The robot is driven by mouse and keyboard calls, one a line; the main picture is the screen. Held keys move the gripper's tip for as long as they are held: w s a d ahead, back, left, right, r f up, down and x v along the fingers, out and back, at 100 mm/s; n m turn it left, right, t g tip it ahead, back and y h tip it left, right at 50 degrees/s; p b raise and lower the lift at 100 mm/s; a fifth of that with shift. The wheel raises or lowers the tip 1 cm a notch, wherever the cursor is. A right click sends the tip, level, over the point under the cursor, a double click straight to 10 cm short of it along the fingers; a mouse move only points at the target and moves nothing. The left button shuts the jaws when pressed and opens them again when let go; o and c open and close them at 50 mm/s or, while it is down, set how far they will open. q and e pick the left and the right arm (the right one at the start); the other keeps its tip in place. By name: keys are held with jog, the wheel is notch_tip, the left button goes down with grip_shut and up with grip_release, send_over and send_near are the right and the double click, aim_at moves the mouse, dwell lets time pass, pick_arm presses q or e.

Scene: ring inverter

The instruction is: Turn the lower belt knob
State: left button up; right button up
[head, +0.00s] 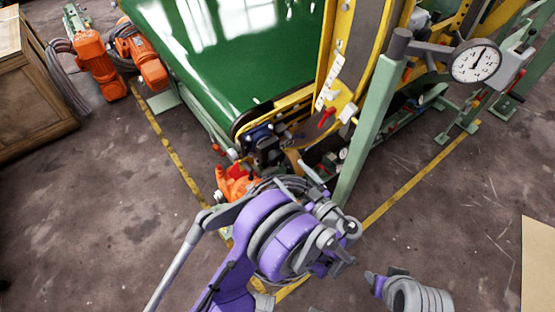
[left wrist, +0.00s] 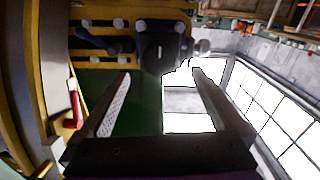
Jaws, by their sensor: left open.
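My left gripper (left wrist: 162,78) is open and empty, with its two fingers spread in the left wrist view. A dark block (left wrist: 160,45) on a yellow slotted plate is just beyond the fingertips, apart from them as far as I can tell. A dark handle (left wrist: 92,40) sticks out on its left and a grey round knob (left wrist: 202,47) on its right. I cannot tell which is the lower belt knob. In the head view, a blue and black mechanism (head: 262,138) sits at the near belt corner, just beyond my purple left arm, which partly hides that area.
The green belt (head: 235,50) runs behind. A red lever (head: 326,117) sits on the yellow frame, right of the mechanism. A green post (head: 368,130) with a dial gauge (head: 475,62) stands at right. Orange motors (head: 95,65) and a wooden cabinet (head: 30,90) are at left.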

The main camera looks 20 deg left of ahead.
aim_at(278, 161)
pick_arm(q)
jog(key=x, duration=0.7)
jog(key=shift+w+a, duration=0.2)
jog(key=shift+w, duration=0.05)
jog(key=c, duration=1.3)
jog(key=shift+c, duration=0.2)
jog(key=shift+m, duration=0.3)
